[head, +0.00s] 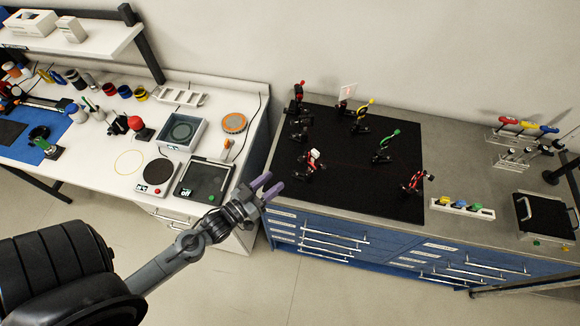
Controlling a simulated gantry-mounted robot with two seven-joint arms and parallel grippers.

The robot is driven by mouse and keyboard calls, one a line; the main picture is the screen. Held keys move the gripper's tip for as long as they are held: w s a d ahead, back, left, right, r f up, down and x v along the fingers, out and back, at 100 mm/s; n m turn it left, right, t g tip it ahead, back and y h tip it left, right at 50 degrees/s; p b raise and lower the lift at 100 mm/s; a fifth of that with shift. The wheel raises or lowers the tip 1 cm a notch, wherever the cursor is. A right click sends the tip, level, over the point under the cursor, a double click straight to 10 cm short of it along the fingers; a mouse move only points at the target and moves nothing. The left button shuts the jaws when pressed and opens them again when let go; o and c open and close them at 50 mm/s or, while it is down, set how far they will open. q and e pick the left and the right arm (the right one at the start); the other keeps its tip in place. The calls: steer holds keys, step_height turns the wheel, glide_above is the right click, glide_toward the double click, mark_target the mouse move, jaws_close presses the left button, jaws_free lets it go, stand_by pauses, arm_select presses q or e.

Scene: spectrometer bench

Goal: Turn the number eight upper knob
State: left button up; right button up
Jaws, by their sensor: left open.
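A black breadboard (345,150) on the grey bench carries several small optical mounts with coloured parts. A red-topped mount (299,92) stands at the back left, a yellow one (370,103) at the back, a green one (392,138) in the middle right. A red-and-white one (314,159) is at the front left and a red one (416,179) at the front right. Number labels are too small to read, so I cannot tell which knob is number eight. My left gripper (268,187) is open and empty, in front of the breadboard's left front corner. My right gripper is out of view.
A white table (100,150) at left holds a hotplate (158,172), a dark-topped scale (203,181) and several bottles. Right of the breadboard are a small white tray (460,208) with coloured items and a rack of coloured-handled tools (520,125). Blue drawers (350,235) line the bench front.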

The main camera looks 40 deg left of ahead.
mark_target(299, 160)
arm_select(q)
steer(key=w+p, duration=0.1)
steer(key=w, duration=0.7)
steer(key=shift+w+d+r+p, duration=0.1)
steer(key=shift+w+p, duration=0.05)
steer(key=shift+p, duration=0.15)
steer(key=shift+w, duration=1)
jaws_close()
steer(key=shift+r+n+p, duration=0.1)
steer(key=shift+n+p, duration=0.6)
steer(key=shift+p, duration=0.1)
steer(key=shift+n+p, duration=0.55)
steer(key=shift+n, duration=0.45)
steer(key=shift+f+n, duration=0.2)
steer(key=shift+n, duration=0.2)
